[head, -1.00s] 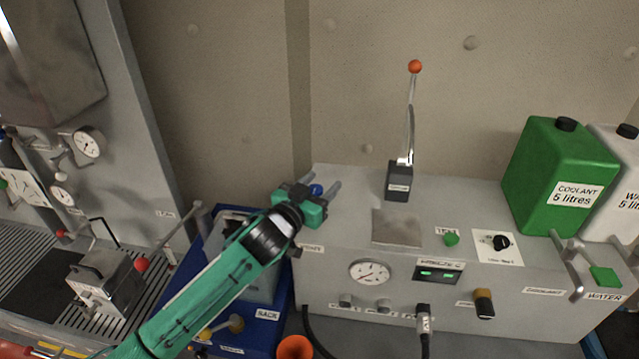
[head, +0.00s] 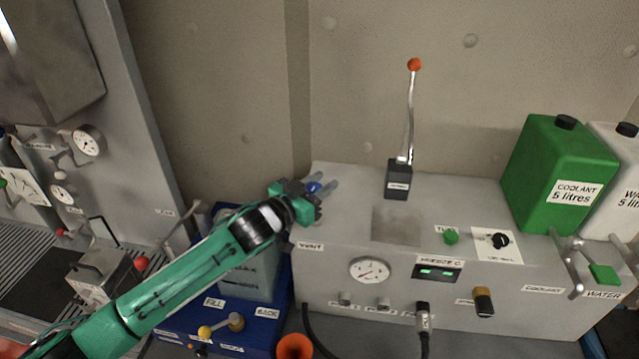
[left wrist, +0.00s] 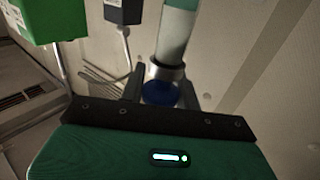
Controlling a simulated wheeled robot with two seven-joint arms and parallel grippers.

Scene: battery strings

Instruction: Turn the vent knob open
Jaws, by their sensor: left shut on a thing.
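The vent knob (head: 314,187) is a small blue piece at the left end of the grey machine top, above the "VENT" label (head: 310,246). My left gripper (head: 324,184) is at it, its fingers on either side and shut on it. In the left wrist view the blue knob (left wrist: 160,92) shows between the fingers, just beyond the dark edge of the gripper body, below a metal collar. The gripper hides much of the knob, so I cannot tell how far it is turned. My right gripper is not in view.
A tall lever with an orange ball (head: 414,64) stands right of the gripper. The green coolant can (head: 560,160) stands farther right. A blue tray (head: 262,318) holding a container lies under my left arm. A gauge (head: 369,270) is on the machine's front.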

